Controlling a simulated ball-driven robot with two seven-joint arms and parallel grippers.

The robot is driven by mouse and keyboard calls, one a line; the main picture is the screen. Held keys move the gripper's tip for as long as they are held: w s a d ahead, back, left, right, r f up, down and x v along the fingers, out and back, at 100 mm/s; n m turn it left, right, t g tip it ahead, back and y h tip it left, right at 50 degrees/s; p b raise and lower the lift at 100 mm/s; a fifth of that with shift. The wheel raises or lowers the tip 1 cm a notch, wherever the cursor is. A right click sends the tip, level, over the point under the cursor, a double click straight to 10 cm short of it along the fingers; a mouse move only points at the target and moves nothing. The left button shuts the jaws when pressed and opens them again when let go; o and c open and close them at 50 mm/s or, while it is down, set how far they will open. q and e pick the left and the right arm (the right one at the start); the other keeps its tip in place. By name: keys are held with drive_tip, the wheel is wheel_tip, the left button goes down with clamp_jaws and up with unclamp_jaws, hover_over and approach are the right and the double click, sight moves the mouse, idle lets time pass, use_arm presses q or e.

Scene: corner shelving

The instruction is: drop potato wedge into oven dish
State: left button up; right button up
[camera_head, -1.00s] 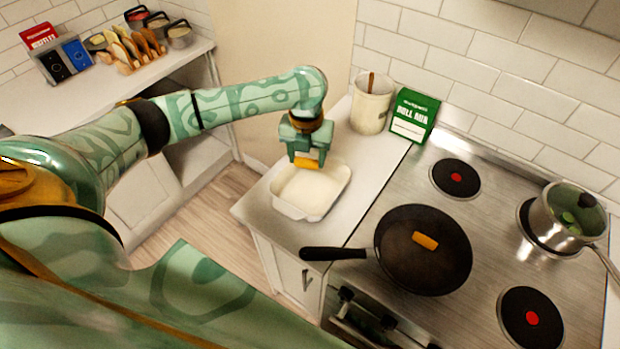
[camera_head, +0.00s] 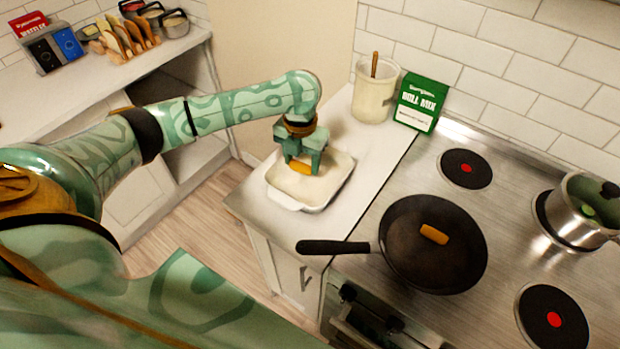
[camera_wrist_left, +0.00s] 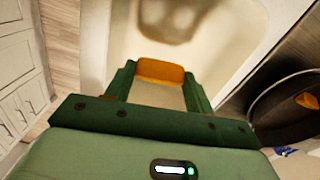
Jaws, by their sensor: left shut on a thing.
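My left gripper (camera_head: 301,166) is shut on an orange potato wedge (camera_head: 300,168), held over the white oven dish (camera_head: 338,188). The wedge also shows between the fingers in the left wrist view (camera_wrist_left: 160,70), with the pale inside of the dish (camera_wrist_left: 225,35) beyond it. I cannot tell whether the wedge touches the dish floor. A second orange wedge (camera_head: 433,234) lies in the black frying pan (camera_head: 410,265) on the stove. My right gripper is not in view.
The dish stands on a white counter (camera_head: 376,160) left of the stove. A cream pot (camera_head: 373,97) and a green mix box (camera_head: 421,102) stand behind it. The pan handle (camera_head: 333,247) reaches over the counter edge. A steel saucepan (camera_head: 580,212) is at the right.

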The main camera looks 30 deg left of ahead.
use_arm(q)
drive_tip(key=shift+r, duration=0.1)
drive_tip(key=o, duration=1)
drive_tip(key=shift+o, duration=0.2)
wheel_tip(320, 180, up, 16)
drive_tip(key=p, duration=0.5)
drive_tip(key=shift+r, duration=0.15)
